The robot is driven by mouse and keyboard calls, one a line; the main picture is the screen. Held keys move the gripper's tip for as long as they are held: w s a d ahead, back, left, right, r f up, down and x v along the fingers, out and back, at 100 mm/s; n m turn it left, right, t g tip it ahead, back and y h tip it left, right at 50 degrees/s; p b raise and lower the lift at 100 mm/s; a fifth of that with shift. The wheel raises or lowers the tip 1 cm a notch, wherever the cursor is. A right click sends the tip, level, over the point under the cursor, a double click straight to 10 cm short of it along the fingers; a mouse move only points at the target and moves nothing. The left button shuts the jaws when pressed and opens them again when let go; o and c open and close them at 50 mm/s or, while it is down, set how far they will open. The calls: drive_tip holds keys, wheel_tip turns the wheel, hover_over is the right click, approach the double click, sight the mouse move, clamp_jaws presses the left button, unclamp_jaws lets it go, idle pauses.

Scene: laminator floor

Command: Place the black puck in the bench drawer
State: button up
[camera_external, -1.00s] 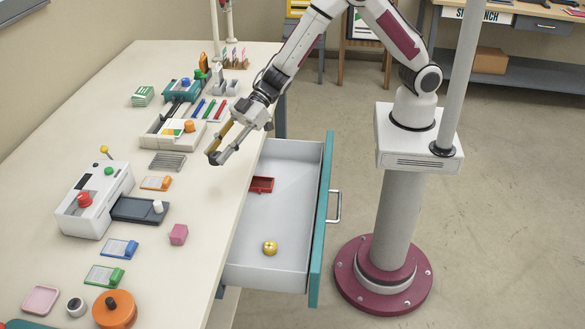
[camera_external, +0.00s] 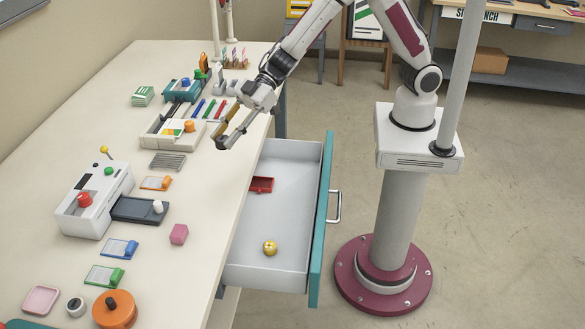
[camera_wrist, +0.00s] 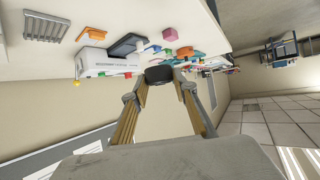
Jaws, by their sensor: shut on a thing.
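My gripper (camera_external: 228,137) is above the bench's right edge, near the far end of the open drawer. In the wrist view my gripper (camera_wrist: 160,80) is shut on the black puck (camera_wrist: 159,74), which sits between the fingertips. In the outside view the puck (camera_external: 221,143) is a small dark shape at the fingertips. The bench drawer (camera_external: 290,215) is pulled out, with a light grey inside and a teal front.
The bench top (camera_external: 205,215) carries a white machine (camera_external: 93,203), a pink cube (camera_external: 179,234), a metal grille (camera_external: 168,161) and an orange round container (camera_external: 115,310). The drawer has clear floor between the red tray and the yellow piece.

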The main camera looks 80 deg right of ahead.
drive_tip(key=n+g+y, duration=0.1)
drive_tip(key=n+g, duration=0.1)
hover_over(278, 224)
wheel_tip(278, 224, down, 22)
drive_tip(key=shift+f, duration=0.2)
idle(1.0)
drive_tip(key=shift+f, duration=0.15)
drive_tip(key=shift+f, duration=2.8)
drive_tip(key=shift+f, duration=0.1)
drive_tip(key=shift+f, duration=1.95)
drive_tip(key=shift+f, duration=0.1)
